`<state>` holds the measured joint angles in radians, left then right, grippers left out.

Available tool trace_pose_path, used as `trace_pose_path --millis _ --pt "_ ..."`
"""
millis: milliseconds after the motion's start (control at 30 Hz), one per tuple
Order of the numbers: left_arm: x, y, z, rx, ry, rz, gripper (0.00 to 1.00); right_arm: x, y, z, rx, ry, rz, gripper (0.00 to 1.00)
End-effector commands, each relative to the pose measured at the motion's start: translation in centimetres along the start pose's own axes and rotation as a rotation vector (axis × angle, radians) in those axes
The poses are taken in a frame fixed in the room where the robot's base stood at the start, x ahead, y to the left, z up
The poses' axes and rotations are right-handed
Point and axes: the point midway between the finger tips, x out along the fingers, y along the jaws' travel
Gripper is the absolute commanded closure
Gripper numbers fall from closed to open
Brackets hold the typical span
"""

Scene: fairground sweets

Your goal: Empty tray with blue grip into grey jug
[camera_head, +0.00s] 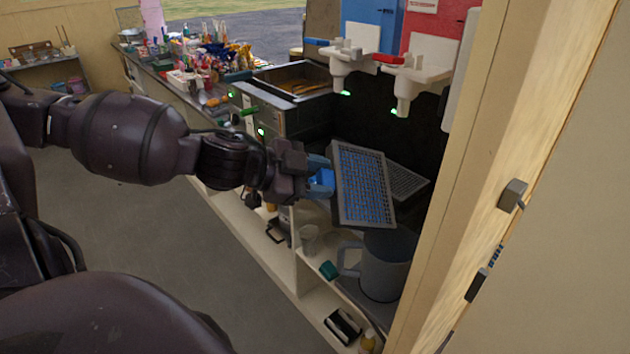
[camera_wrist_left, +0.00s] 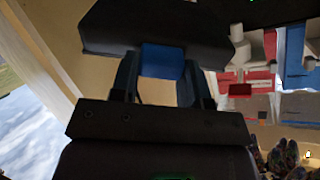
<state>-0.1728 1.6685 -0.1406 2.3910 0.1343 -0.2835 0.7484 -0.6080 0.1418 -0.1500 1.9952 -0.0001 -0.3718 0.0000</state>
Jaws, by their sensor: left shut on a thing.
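My left gripper (camera_head: 316,178) is shut on the blue grip (camera_wrist_left: 162,61) of a grey tray (camera_head: 362,186). The tray is held in the air, steeply tilted, with its gridded face towards the head camera. Blue shows across the grid; I cannot tell if this is loose contents. In the left wrist view the dark tray (camera_wrist_left: 150,25) lies beyond my gripper's fingers (camera_wrist_left: 158,78). The grey jug (camera_head: 384,268) stands upright on the counter below the tray, its handle to the left. The tray's lower edge hides part of its rim, and its inside is not visible.
Another grey gridded piece (camera_head: 406,181) shows behind the tray. Blue (camera_head: 372,28) and red (camera_head: 430,50) dispensers with white spouts hang above. A clear cup (camera_head: 310,240) and a small green object (camera_head: 329,270) are left of the jug. A wooden post (camera_head: 500,150) bounds the right.

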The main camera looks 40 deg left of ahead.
Motion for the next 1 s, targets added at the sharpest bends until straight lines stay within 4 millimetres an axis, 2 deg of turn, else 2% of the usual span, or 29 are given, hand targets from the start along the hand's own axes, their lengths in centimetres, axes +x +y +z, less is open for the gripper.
trace_pose_path --millis 300,1000 --pt "0.1 0.1 -1.5 0.080 -0.060 0.002 0.86 0.9 -0.2 -0.5 -0.004 0.014 -0.005 0.57" --pt "0.0 0.1 -3.1 0.166 -0.134 -0.001 0.86 1.1 -0.2 0.1 -0.008 0.009 -0.007 0.57"
